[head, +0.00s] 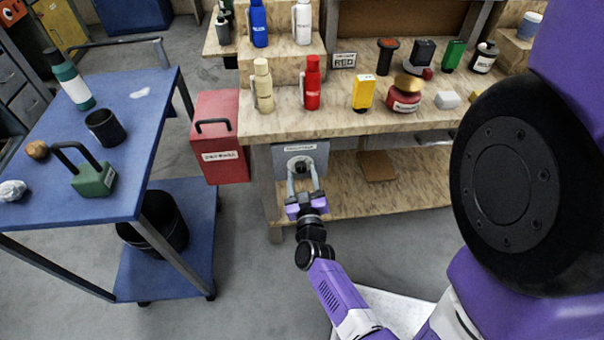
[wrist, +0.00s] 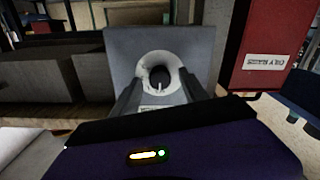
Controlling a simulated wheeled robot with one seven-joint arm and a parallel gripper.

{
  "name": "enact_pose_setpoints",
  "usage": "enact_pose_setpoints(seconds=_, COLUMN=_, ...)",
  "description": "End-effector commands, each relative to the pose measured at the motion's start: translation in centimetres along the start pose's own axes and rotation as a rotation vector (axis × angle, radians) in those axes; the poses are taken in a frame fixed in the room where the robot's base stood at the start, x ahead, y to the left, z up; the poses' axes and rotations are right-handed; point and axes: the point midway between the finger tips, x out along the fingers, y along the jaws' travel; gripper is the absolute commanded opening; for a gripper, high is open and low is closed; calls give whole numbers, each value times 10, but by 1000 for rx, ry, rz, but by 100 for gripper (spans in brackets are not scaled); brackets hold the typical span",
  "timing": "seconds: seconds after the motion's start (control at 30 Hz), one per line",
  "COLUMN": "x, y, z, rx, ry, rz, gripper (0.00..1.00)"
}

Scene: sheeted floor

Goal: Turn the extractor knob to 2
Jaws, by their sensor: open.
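The extractor box (head: 300,150) is a grey panel under the wooden workbench, with a small label along its top edge. Its round knob (wrist: 159,78) has a dark centre inside a pale ring, with a light pointer at the lower part. The wrist view appears turned over, with the red box on the right. My gripper (head: 304,178) is in front of the panel, its two fingers spread to either side of the knob. In the wrist view the fingers (wrist: 160,97) reach toward the knob's ring from both sides. Contact cannot be told. The dial numbers are too small to read.
A red box (head: 219,140) with a handle is left of the panel. A blue cart (head: 130,150) with a cup and a bottle stands further left. The workbench top (head: 300,122) above carries bottles and other items. A brown block (head: 378,166) lies on the lower shelf.

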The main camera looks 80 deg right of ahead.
Motion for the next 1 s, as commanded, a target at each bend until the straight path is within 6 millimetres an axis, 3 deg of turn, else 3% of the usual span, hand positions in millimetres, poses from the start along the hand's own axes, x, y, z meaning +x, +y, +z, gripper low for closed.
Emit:
enact_pose_setpoints(seconds=0.37, x=6, y=0, z=0, rx=0, ry=0, rz=1, gripper=50)
enact_pose_setpoints(seconds=0.6, x=6, y=0, z=0, rx=0, ry=0, rz=0, gripper=3)
enact_pose_setpoints(seconds=0.63, x=6, y=0, z=0, rx=0, ry=0, rz=0, gripper=0)
enact_pose_setpoints(seconds=1.0, x=6, y=0, z=-1, rx=50, ry=1, rz=-1, gripper=0)
